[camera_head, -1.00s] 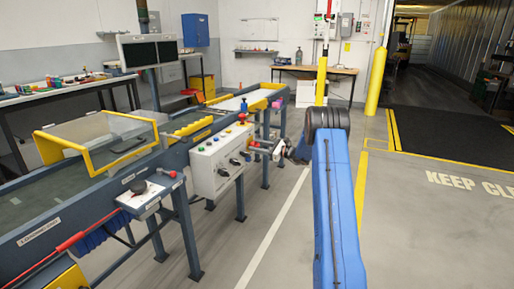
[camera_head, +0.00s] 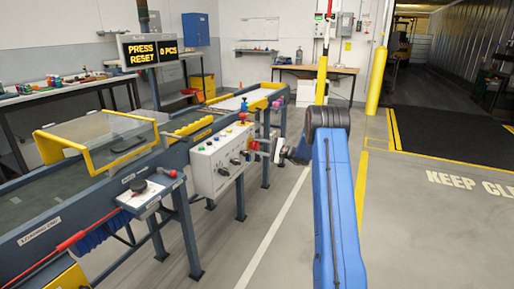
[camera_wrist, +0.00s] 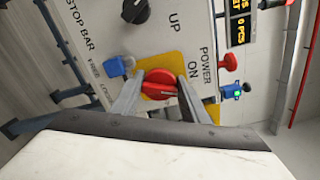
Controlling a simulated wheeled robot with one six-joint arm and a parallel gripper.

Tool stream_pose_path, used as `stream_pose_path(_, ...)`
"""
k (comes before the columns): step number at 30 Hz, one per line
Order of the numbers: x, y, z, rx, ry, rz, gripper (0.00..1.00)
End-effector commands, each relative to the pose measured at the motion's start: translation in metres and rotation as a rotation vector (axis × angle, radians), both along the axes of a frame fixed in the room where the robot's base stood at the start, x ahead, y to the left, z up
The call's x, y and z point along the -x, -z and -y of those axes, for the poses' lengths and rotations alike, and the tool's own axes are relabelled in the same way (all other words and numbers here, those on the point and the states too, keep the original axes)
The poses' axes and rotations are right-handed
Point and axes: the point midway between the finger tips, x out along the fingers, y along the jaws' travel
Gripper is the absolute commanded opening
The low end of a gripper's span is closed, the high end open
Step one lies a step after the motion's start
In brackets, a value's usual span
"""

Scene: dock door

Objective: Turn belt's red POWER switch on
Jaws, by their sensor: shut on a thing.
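The red POWER switch (camera_wrist: 160,83) sits on a yellow plate (camera_wrist: 178,62) on the light control box, beside the printed words POWER and ON. In the wrist view my gripper (camera_wrist: 158,88) has one finger on each side of the red knob and is shut on it. In the head view my gripper (camera_head: 279,149) is at the right end of the control box (camera_head: 212,172), and the switch is hard to make out there. The display (camera_head: 152,51) above the belt is lit and reads PRESS RESET and 0 PCS.
A black knob (camera_wrist: 135,11) and a blue padlock-like part (camera_wrist: 119,66) are close to the switch. A red mushroom button (camera_wrist: 228,62) and a blue part with a green light (camera_wrist: 236,91) stick out nearby. The floor right of the belt is clear.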

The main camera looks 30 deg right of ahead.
Motion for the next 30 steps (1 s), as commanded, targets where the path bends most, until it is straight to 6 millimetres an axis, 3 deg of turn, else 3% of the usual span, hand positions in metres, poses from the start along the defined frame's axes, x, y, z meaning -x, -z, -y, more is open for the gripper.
stream_pose_path(15, 0.0014, 0.0038, -0.0003, 0.278, -0.002, 0.215, 0.18)
stream_pose_path(30, 0.0015, 0.0046, -0.0003, 0.337, -0.002, 0.260, 0.18)
